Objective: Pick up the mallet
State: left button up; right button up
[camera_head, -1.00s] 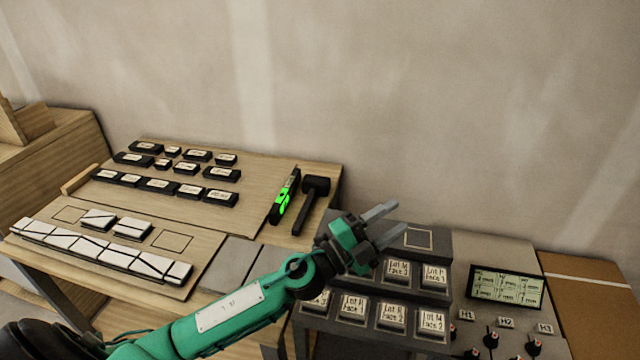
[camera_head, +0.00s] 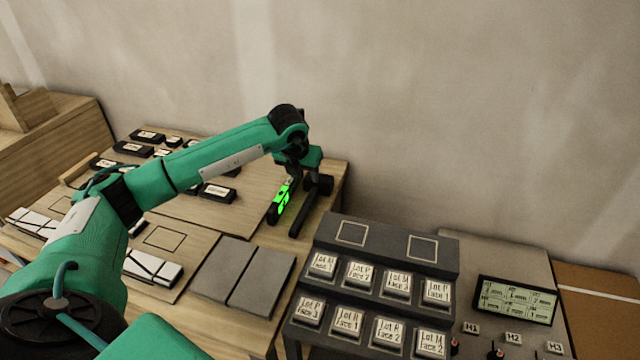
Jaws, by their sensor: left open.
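The dark mallet (camera_head: 302,216) lies on the wooden table near its right edge, its handle towards me and its head at the far end. My left gripper (camera_head: 302,182) points down over the mallet's head end and partly hides it. It is open. I cannot tell whether its fingers touch the mallet. A level with bright green parts (camera_head: 281,203) lies just left of the mallet. My right gripper is not in view.
Two grey slabs (camera_head: 225,268) lie on the table in front of the mallet. A dark rack of labelled tiles (camera_head: 385,262) stands to the right, beside a panel with a display (camera_head: 515,300). Several labelled dark blocks (camera_head: 218,193) lie to the left.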

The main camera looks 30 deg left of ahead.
aim_at(311, 196)
pick_arm(q)
jog(key=p+x, duration=0.1)
jog(key=x, duration=0.7)
jog(key=shift+a, duration=0.15)
jog(key=x, duration=0.2)
jog(key=p+x, duration=0.1)
jog(key=x, duration=0.1)
jog(key=shift+s+d+f, duration=0.1)
jog(key=shift+d+f, duration=0.1)
jog(key=shift+f, duration=0.6)
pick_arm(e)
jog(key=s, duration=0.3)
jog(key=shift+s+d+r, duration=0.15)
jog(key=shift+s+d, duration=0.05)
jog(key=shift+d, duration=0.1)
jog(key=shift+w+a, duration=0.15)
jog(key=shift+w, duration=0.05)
pick_arm(q)
jog(key=shift+f, duration=0.1)
jog(key=shift+c, duration=0.3)
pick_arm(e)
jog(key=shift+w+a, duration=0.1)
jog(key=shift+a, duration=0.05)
pick_arm(q)
jog(key=shift+w, duration=0.2)
grip_shut()
